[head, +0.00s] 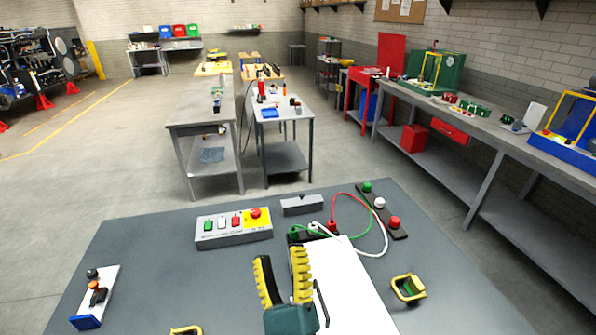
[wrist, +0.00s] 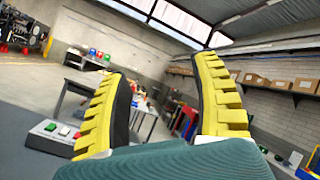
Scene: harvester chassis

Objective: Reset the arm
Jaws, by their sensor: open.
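My gripper (head: 282,277) is in the lower middle of the head view, above the dark grey table (head: 150,235). Its two yellow ribbed fingers stand apart with nothing between them. In the wrist view my gripper (wrist: 168,105) points across the room toward the far wall, fingers spread and empty.
On the table stand a button box (head: 234,228), a strip with green, white and red knobs (head: 381,209), looped red and white cables (head: 386,240), a yellow-handled part (head: 408,288) and a small switch stand (head: 97,293). Workbenches (head: 205,118) stand beyond; open floor lies left.

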